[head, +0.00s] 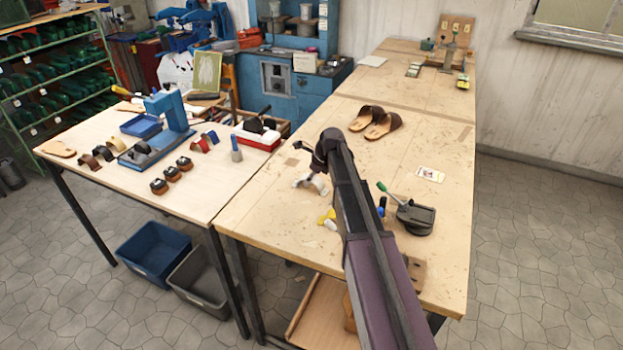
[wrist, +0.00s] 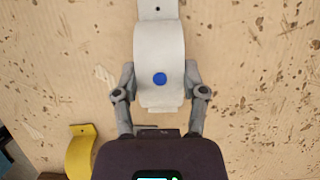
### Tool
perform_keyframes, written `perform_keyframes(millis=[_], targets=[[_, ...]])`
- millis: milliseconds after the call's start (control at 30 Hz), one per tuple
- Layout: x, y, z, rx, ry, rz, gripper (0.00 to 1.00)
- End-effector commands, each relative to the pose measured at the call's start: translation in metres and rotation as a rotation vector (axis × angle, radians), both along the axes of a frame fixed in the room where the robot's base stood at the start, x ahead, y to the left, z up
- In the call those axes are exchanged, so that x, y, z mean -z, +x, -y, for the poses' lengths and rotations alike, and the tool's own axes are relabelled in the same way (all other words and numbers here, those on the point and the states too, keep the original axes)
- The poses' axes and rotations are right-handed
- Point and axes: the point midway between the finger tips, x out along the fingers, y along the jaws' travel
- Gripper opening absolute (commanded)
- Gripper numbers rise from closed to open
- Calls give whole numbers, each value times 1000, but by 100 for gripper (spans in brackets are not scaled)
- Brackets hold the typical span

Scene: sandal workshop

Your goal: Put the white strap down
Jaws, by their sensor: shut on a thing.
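The white strap (wrist: 160,60) is curved and has a blue dot on it. In the wrist view my gripper (wrist: 160,88) has one finger on each side of it and is shut on it. In the head view the white strap (head: 311,184) shows low over the near wooden table, under my gripper (head: 316,176). I cannot tell whether the strap touches the tabletop. My own arm hides part of the table beside it.
A yellow strap (wrist: 82,150) lies close by, at lower left in the wrist view. A dark tool with a green handle (head: 415,217), a card (head: 430,174) and brown sandals (head: 382,126) rest on the table (head: 285,220). Bare wood surrounds the white strap.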

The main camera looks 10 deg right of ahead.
Motion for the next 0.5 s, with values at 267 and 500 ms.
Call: perform_keyframes(millis=[267,500], targets=[[0,0,0,0,0,0,89],[0,0,0,0,0,0,89]])
